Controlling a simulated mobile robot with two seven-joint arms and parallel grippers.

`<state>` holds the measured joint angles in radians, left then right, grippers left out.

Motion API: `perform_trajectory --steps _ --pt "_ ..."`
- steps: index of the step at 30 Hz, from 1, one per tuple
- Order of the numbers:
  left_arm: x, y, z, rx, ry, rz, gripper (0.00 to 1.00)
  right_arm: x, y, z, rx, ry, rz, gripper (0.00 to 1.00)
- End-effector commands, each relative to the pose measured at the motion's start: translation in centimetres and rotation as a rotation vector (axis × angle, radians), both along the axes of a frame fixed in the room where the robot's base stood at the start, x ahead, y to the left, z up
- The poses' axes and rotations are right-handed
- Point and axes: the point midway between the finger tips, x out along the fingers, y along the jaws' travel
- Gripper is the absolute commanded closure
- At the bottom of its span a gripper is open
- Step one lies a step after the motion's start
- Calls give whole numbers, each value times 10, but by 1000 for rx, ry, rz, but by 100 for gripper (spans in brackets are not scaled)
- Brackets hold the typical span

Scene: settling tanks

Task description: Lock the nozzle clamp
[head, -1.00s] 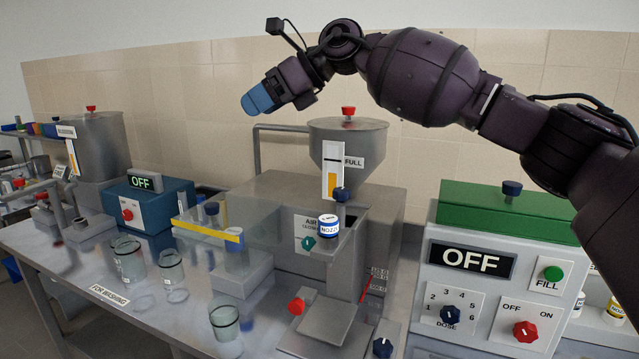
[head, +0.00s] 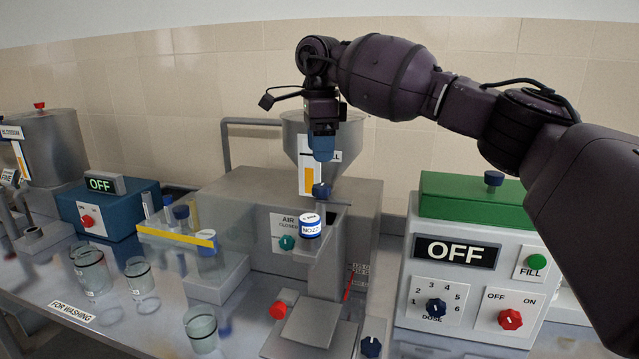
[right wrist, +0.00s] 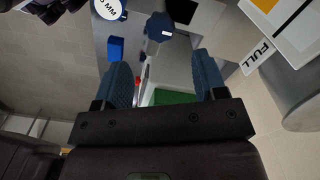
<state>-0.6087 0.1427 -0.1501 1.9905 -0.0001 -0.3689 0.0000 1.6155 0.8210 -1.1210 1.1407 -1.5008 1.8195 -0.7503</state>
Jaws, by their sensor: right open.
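The nozzle (head: 311,227), a small white and blue cylinder labelled NOZZ..., sits on the front of the steel filling machine (head: 260,195). A dark blue knob (head: 321,190) stands just above and behind it on a short post; I take it as the clamp's handle. My right gripper (head: 322,155) points down, just above this knob. In the right wrist view its blue fingers (right wrist: 163,80) are apart with nothing between them. The knob (right wrist: 160,27) lies beyond the fingertips there, and the nozzle's round top (right wrist: 108,9) shows at upper left. My left gripper is out of view.
The steel hopper (head: 293,135) with its FULL label is close behind my gripper. A dosing box (head: 455,255) showing OFF stands to the right. Glass beakers (head: 201,330) stand at left on the bench.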

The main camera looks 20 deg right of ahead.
Motion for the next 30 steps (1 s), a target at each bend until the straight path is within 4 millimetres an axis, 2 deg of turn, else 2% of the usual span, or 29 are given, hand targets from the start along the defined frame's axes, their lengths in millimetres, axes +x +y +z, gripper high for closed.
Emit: perform_trajectory --steps 6,15,27,30 --pt "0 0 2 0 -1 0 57 0 0 -39 0 3 1 35" --pt "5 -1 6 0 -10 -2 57 0 0 -74 1 0 0 35" --pt "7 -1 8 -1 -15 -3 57 0 0 -80 2 -1 -1 35" --pt "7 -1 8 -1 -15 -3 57 0 0 -80 2 -1 0 49"
